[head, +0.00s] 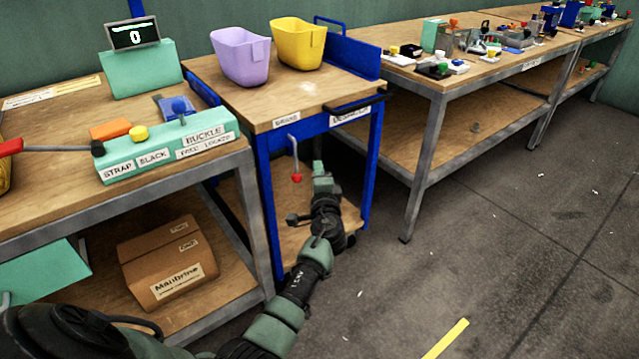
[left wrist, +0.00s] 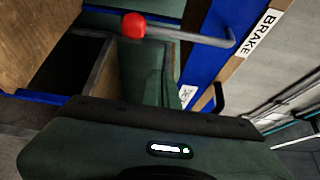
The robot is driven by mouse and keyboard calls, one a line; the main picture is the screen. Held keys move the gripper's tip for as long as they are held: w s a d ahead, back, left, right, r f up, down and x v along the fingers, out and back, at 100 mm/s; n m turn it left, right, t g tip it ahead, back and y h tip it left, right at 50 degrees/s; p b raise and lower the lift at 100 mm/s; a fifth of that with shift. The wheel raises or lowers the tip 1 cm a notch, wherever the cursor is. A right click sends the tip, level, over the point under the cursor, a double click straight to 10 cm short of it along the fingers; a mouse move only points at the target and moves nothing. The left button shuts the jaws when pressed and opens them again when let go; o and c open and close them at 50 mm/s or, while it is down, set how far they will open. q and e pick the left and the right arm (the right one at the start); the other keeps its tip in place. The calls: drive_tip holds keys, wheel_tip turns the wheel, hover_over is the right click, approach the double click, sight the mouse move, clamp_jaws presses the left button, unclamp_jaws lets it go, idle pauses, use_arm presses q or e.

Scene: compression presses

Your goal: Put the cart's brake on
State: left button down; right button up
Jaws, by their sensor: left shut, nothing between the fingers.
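The cart (head: 262,103) has a wooden top and a blue frame and stands between two workbenches. Its front edge bears a BRAKE label (head: 286,119), which also shows in the left wrist view (left wrist: 262,33). Below the label a grey brake lever (head: 294,153) hangs down, with a red knob (head: 296,178) at its lower end. In the left wrist view the lever (left wrist: 190,37) and red knob (left wrist: 134,25) lie across the top. My left gripper (head: 319,166) is shut and empty, just right of the knob in the head view, apart from it in the picture. My right gripper is not in view.
A purple bin (head: 240,57) and a yellow bin (head: 299,44) stand on the cart. A black handle (head: 355,103) juts from its right front corner. The left bench holds a teal buckle fixture (head: 165,150), with a cardboard box (head: 167,262) below. The floor at right is clear.

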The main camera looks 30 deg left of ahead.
use_arm(q)
drive_tip(key=s+a, duration=0.1)
drive_tip(key=s+a+p, duration=0.1)
drive_tip(key=a, duration=0.1)
drive_tip(key=shift+a, duration=0.2)
drive_tip(key=shift+w, duration=0.1)
idle(0.4)
